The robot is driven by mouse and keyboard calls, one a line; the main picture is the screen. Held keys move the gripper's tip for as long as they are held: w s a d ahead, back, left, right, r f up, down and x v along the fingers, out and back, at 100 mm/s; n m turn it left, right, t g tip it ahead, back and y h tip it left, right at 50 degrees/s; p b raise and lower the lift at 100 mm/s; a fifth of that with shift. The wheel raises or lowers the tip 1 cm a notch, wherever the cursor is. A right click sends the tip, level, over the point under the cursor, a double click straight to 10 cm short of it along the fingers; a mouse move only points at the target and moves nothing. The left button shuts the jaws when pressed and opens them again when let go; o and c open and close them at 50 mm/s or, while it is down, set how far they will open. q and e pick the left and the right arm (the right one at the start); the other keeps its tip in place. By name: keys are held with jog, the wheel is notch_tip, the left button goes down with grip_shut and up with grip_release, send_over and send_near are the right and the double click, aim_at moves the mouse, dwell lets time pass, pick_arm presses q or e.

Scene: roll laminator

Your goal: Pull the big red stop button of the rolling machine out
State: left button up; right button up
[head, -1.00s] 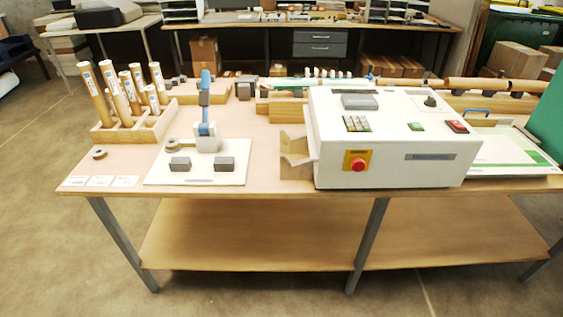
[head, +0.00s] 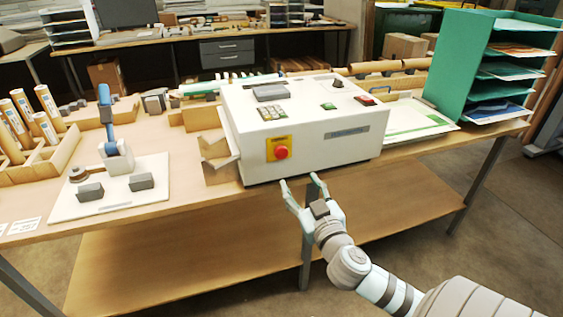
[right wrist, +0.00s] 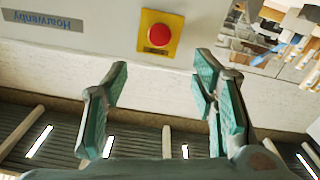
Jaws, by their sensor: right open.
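The big red stop button (head: 281,153) sits on a yellow plate on the front face of the white rolling machine (head: 350,140). My right gripper (head: 303,182) is open and empty, in front of the machine's lower front edge, below and slightly right of the button. In the right wrist view the red button (right wrist: 159,35) on its yellow plate lies beyond the spread fingers (right wrist: 160,88), apart from them. My left gripper is not in view.
The wooden table (head: 150,219) carries the machine, with a white board (head: 110,205) holding a blue-handled tool to the left. A green shelf rack (head: 455,60) stands at the right. Space in front of the machine is free apart from my arm.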

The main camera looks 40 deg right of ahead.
aim_at(282, 154)
jog(key=p+x, duration=0.1)
jog(key=x, duration=1.3)
jog(key=shift+d+f, duration=0.1)
jog(key=shift+c, duration=0.6)
